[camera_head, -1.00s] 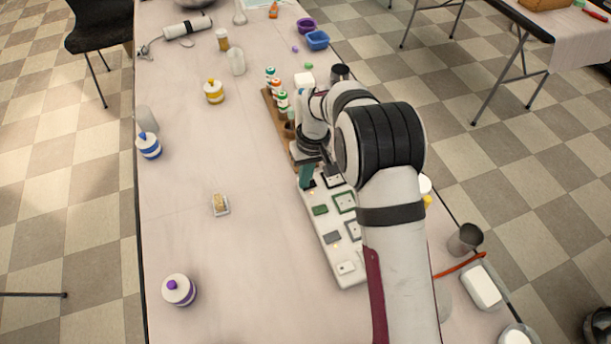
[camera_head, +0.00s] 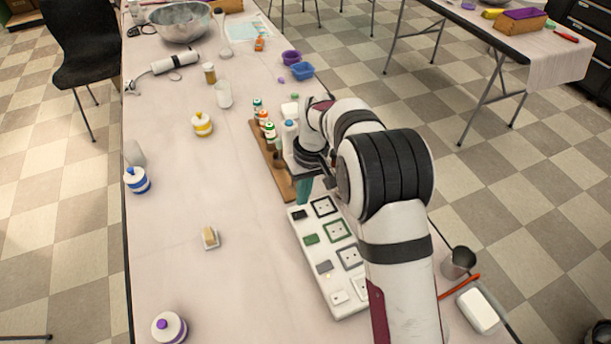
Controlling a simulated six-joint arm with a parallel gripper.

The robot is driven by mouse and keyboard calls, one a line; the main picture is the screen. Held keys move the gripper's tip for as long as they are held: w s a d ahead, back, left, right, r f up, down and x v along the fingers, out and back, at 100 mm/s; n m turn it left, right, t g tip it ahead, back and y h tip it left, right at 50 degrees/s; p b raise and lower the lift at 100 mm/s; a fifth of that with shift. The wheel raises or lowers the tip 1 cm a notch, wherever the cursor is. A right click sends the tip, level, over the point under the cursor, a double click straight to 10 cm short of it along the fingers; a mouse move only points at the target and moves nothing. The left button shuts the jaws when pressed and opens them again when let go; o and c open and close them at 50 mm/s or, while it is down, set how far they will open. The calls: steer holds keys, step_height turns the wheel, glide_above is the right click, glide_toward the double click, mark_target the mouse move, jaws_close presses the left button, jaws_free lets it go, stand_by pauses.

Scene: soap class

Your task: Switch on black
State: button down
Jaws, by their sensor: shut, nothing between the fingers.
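A white power strip (camera_head: 313,254) lies on the table, running from upper left to lower right. Its left side carries a black switch (camera_head: 299,214) at the far end, then a green switch (camera_head: 311,239), a grey switch (camera_head: 324,267) and a white switch (camera_head: 339,297). Framed sockets sit to their right, including a black-framed socket (camera_head: 323,206); my arm hides part of the strip's right side. My gripper (camera_head: 303,200) has teal fingers, shut and empty, pointing down just beyond the black switch. Whether they touch the strip, I cannot tell. The black switch's on or off state is unclear.
A wooden rack (camera_head: 284,186) with several small bottles stands just beyond the strip. A sponge on a small dish (camera_head: 209,237) and a purple-topped jar (camera_head: 169,327) are to the left. The table between them and the strip is clear.

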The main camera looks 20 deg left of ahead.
mark_target(294, 215)
step_height(294, 215, up, 10)
steer(key=shift+w+d, duration=0.4)
steer(key=shift+d, duration=0.05)
steer(key=shift+f, duration=0.1)
steer(key=f, duration=0.4)
steer(key=s+a+f, duration=0.1)
steer(key=f, duration=0.4)
steer(key=s+a+f, duration=0.1)
steer(key=f, duration=0.4)
steer(key=shift+s+a, duration=0.1)
steer(key=shift+a+f, duration=0.1)
steer(key=shift+f, duration=0.1)
steer(key=shift+w+d+r, duration=0.2)
steer(key=shift+w+d, duration=0.3)
steer(key=shift+d, duration=0.1)
